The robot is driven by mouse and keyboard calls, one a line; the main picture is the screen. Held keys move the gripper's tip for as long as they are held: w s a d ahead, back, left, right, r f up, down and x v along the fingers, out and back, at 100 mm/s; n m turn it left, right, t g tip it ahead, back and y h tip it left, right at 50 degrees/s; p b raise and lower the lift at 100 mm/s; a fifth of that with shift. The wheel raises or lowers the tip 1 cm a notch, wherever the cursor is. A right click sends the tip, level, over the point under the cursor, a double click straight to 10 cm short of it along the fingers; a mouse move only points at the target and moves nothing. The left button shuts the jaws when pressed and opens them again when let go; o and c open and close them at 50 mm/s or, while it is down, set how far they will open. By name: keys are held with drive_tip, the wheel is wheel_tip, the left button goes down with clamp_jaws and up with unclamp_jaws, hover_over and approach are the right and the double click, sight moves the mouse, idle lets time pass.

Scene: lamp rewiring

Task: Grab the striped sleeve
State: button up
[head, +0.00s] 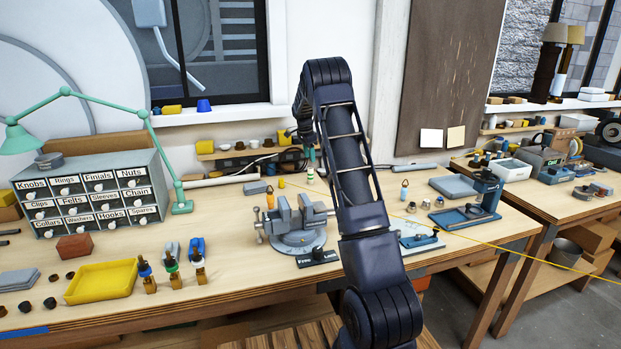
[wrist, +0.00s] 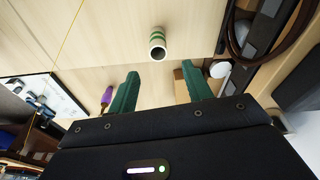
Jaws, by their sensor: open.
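The striped sleeve (wrist: 157,44) is a small cream tube with green bands and an open end, on the wooden bench in the wrist view. In the head view the sleeve (head: 310,176) stands small at the back of the bench, behind the vise. My gripper (wrist: 161,77) has two green fingers, spread apart and empty in the wrist view. The sleeve shows beyond the fingertips, roughly in line with the gap between them, with nothing gripped. In the head view my gripper (head: 310,154) hangs just above the sleeve, partly hidden by my arm.
A grey vise (head: 297,228) stands in front of the sleeve. A back shelf (head: 222,153) with small parts runs behind it. A thin yellow cord (head: 450,235) crosses the bench to the right. A purple-tipped item (wrist: 107,97) shows beside the left finger.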

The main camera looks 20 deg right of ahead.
sight(311, 175)
drive_tip(key=f, duration=0.5)
drive_tip(key=shift+w+d+f, duration=0.1)
drive_tip(key=shift+d+f, duration=0.3)
drive_tip(key=shift+f, duration=2.6)
drive_tip(key=shift+c, duration=0.2)
drive_tip(key=c, duration=1)
